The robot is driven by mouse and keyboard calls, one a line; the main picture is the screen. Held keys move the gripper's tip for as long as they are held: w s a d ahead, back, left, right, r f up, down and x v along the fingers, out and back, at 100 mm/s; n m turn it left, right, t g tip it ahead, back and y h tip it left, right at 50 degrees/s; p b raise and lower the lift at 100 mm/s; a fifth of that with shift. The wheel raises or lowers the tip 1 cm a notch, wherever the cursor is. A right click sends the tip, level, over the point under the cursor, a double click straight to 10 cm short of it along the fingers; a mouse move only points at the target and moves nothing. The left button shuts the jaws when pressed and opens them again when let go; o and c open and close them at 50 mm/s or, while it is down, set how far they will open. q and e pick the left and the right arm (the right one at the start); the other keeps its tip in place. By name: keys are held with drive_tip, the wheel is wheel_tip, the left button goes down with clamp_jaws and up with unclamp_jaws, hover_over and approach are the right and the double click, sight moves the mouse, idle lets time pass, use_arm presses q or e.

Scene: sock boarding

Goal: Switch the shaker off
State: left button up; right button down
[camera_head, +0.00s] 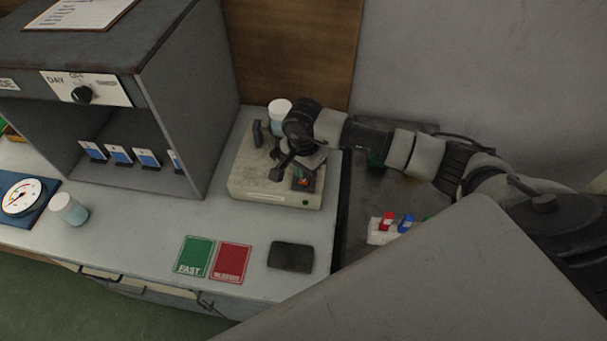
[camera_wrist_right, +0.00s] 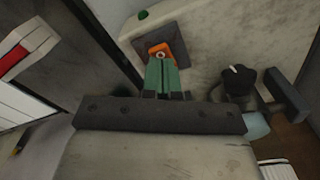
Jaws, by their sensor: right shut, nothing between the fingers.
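The shaker (camera_head: 262,187) is a worn beige box at the back of the bench; its top also fills much of the wrist view (camera_wrist_right: 205,50). An orange switch (camera_wrist_right: 158,49) sits on a dark square plate (camera_wrist_right: 177,36) on top of it. A small green spot (camera_head: 306,202) shows on its front. My right gripper (camera_head: 302,178) is over this plate; in the wrist view its green fingers (camera_wrist_right: 165,75) are shut and empty, tips at the switch's edge. I cannot tell whether they touch or which way the switch is set. My left gripper is not in view.
A white-lidded jar (camera_head: 279,112) and an upright dark bar (camera_head: 257,133) stand at the shaker's back left. A grey cabinet (camera_head: 190,100) rises to the left. Green (camera_head: 195,256) and red (camera_head: 231,262) cards and a dark pad (camera_head: 291,257) lie in front.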

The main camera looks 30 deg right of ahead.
drive_tip(key=shift+f+b, duration=1.25)
idle(0.8)
drive_tip(key=shift+r, duration=0.15)
drive_tip(key=shift+r+p, duration=0.65)
drive_tip(key=shift+r, duration=0.3)
drive_tip(key=shift+r+p, duration=1.25)
drive_tip(key=shift+r, duration=1.25)
drive_tip(key=shift+f, duration=0.1)
